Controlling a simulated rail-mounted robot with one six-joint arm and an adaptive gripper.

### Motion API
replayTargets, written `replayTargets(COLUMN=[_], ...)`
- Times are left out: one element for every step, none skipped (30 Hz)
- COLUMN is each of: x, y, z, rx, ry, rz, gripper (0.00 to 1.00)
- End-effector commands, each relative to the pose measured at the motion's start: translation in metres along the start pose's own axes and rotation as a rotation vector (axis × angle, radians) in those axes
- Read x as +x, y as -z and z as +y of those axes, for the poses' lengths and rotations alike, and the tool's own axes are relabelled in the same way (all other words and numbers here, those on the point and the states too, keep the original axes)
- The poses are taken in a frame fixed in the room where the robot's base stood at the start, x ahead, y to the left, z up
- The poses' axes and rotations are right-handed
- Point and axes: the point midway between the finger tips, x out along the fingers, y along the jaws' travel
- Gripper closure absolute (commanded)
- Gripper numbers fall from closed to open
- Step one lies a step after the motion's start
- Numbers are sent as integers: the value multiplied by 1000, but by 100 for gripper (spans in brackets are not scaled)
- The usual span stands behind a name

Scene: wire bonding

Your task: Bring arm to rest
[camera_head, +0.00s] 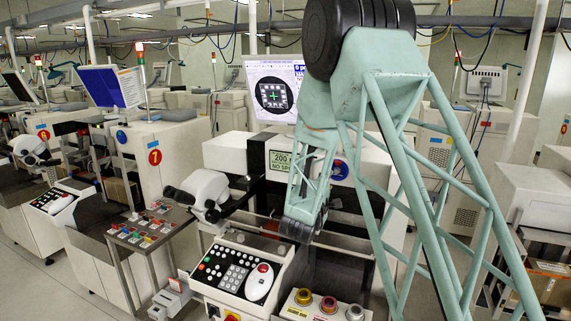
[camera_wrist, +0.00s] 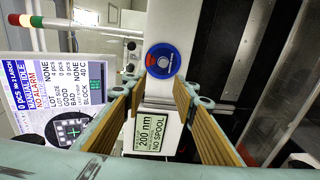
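My arm, a pale green lattice, reaches over the bonding machine (camera_head: 225,152) in the head view. My gripper (camera_wrist: 160,92) shows in the wrist view with its two tan-padded fingers apart and nothing between them. In the head view I cannot make out its fingers. Beyond the fingers is the machine's white front, with a sign (camera_wrist: 152,133) reading "200 nm NO SPOOL".
A monitor (camera_head: 274,93) stands behind the machine. A microscope eyepiece unit (camera_head: 203,190), a keypad panel (camera_head: 234,274) and coloured knobs (camera_head: 329,304) sit at the front. Similar machines line the left, and grey cabinets stand at right.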

Motion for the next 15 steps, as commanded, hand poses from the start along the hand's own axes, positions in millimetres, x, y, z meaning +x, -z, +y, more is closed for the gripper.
replayTargets(x=[-2, -3, -5, -7, -8, -10, -12, -14, -17, -19, -21, -24, -26, -29, -32], y=[-1, -1, -1, -1, -2, -2, -2, -2, -2, -2, -2, -2, -2, -2, -3], z=[6, 8, 11, 13, 14, 18, 19, 22, 25, 26, 28, 31, 32, 34, 37], rx=[27, 42, 65, 79, 96, 115, 131, 145, 167, 181, 196, 215, 230, 243, 263], ry=[11, 22, 34, 44, 54, 66, 77, 86, 99, 109, 119, 132, 142, 153, 166], rz=[10, 17, 25, 31, 36, 45, 51, 56, 63, 69, 74, 82, 86, 91, 97], gripper=[74, 74, 74, 74, 74, 74, 74, 74, 74, 74, 74, 74, 74, 74, 74])
